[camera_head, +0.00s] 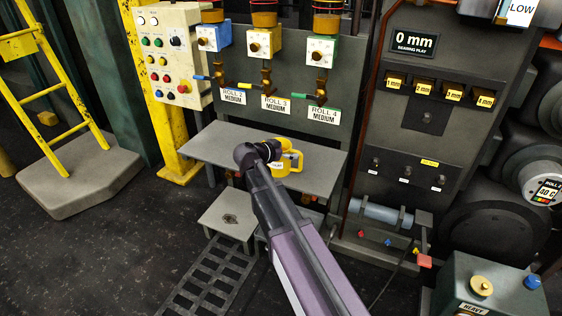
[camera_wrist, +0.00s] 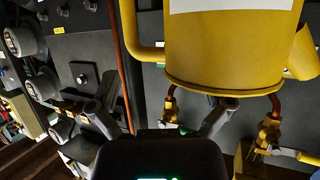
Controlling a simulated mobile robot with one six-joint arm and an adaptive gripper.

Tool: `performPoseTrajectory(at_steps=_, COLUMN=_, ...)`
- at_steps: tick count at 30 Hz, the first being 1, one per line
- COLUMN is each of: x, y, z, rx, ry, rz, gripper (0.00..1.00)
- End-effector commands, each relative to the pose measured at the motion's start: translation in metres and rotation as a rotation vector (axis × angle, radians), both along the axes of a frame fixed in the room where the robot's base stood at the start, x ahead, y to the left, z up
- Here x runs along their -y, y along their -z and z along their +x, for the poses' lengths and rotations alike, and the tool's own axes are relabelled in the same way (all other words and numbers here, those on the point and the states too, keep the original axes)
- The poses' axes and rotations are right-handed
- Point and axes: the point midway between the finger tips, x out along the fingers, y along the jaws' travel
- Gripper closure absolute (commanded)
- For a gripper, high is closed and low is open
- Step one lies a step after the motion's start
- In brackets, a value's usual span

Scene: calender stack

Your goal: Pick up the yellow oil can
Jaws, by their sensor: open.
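The yellow oil can (camera_head: 287,163) stands upright on the grey shelf, its handle to the right and its lower left side hidden by my arm. In the wrist view the can (camera_wrist: 232,45) looks large at the upper right, with part of a white label, its handle at left and its spout at right. My gripper (camera_wrist: 162,105) is open and empty, its two fingers spread below the can in that view. In the head view my gripper (camera_head: 262,152) is right beside the can, mostly hidden by my wrist; I cannot tell whether they touch.
The grey shelf (camera_head: 215,150) is clear left of the can. Behind it rises a panel with several valves and labels ROLL 2 to ROLL 4. A small step (camera_head: 230,215) stands below. A dark control cabinet (camera_head: 435,60) is at right, a yellow ladder (camera_head: 40,95) at left.

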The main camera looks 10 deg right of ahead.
Motion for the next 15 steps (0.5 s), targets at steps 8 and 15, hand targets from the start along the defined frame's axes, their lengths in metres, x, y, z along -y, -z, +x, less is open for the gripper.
performPoseTrajectory(at_steps=8, x=0.022, y=0.012, z=0.014, rx=0.000, ry=0.001, rz=0.000, gripper=0.00)
performPoseTrajectory(at_steps=15, x=0.024, y=0.012, z=0.015, rx=0.000, ry=0.001, rz=0.000, gripper=0.00)
